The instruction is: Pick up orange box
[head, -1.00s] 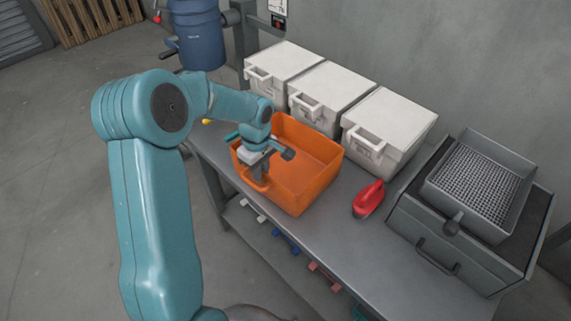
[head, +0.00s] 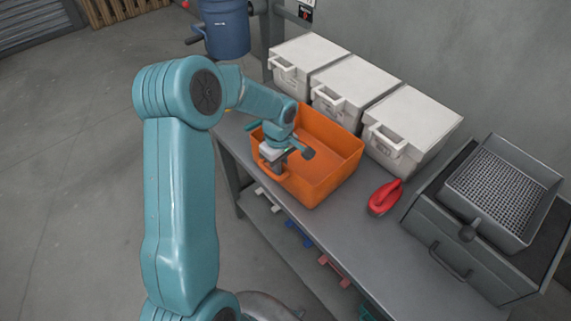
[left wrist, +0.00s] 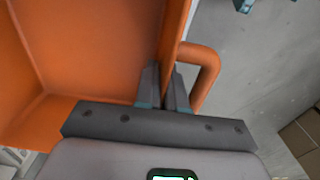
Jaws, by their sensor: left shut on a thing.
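The orange box (head: 335,180) is an open-topped bin with a loop handle on its near left side, at the middle of the bench in the head view. It appears to rest on the bench top; I cannot tell whether it is slightly raised. My left gripper (head: 274,164) is at the box's near left side. In the left wrist view, its two fingers (left wrist: 164,88) are shut around the rim wall of the orange box (left wrist: 90,60), beside the handle. The inside of the box looks empty, partly hidden by my wrist. My right gripper is not in view.
The grey bench (head: 345,222) holds several white lidded boxes (head: 355,88) behind the orange box. A red handled object (head: 384,198) stands to its right, then a grey unit with a mesh tray (head: 495,190). A blue drum (head: 226,30) is at the back left. Open floor lies left.

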